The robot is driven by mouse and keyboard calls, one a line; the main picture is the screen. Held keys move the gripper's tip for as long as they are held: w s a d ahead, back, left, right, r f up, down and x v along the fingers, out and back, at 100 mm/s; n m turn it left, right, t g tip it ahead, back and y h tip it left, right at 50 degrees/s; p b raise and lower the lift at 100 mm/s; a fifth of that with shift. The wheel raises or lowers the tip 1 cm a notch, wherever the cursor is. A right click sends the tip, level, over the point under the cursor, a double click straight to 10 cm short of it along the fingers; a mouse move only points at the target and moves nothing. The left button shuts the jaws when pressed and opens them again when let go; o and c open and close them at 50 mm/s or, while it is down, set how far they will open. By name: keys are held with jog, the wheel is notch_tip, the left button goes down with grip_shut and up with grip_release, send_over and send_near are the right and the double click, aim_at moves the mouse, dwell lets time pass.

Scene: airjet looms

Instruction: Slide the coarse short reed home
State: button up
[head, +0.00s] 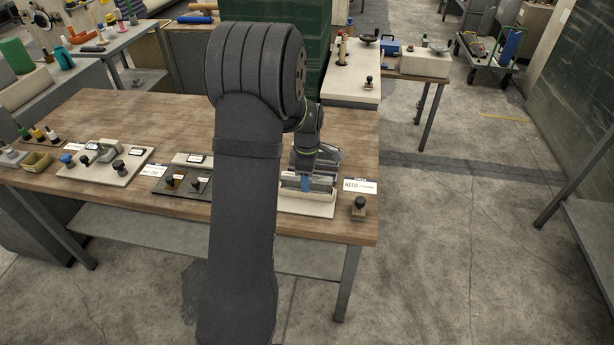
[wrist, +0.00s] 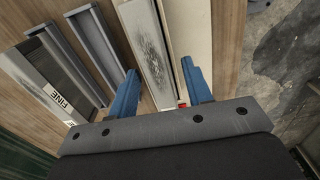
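In the wrist view, my gripper (wrist: 159,68) has its two blue fingers spread wide, one on each side of a long reed (wrist: 150,50) with a speckled grey face and pale edges. I cannot read a name on this reed, and contact with the fingers is not clear. A small red mark shows near its close end. Another reed marked FINE (wrist: 48,85) lies to the left. In the head view, a blue finger of my gripper (head: 305,183) is over the cream base (head: 307,207) at the bench's right end; my arm hides part of this area.
Grey metal channels (wrist: 88,42) lie between the two reeds. On the wooden bench (head: 150,112), a printed card (head: 360,186) and a small black-knobbed block (head: 358,208) stand right of the base. A dark plate with knobs (head: 172,182) is to the left. The bench's back left is clear.

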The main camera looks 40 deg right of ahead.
notch_tip(320, 180, up, 17)
jog(key=shift+r, duration=0.2)
dwell(0.5)
jog(key=shift+f, duration=0.1)
dwell(0.4)
notch_tip(320, 180, down, 17)
jog(key=shift+f, duration=0.1)
dwell(0.4)
notch_tip(320, 180, up, 17)
notch_tip(320, 180, down, 17)
jog(key=shift+f, duration=0.1)
notch_tip(320, 180, up, 8)
jog(key=shift+r, duration=0.15)
dwell(0.8)
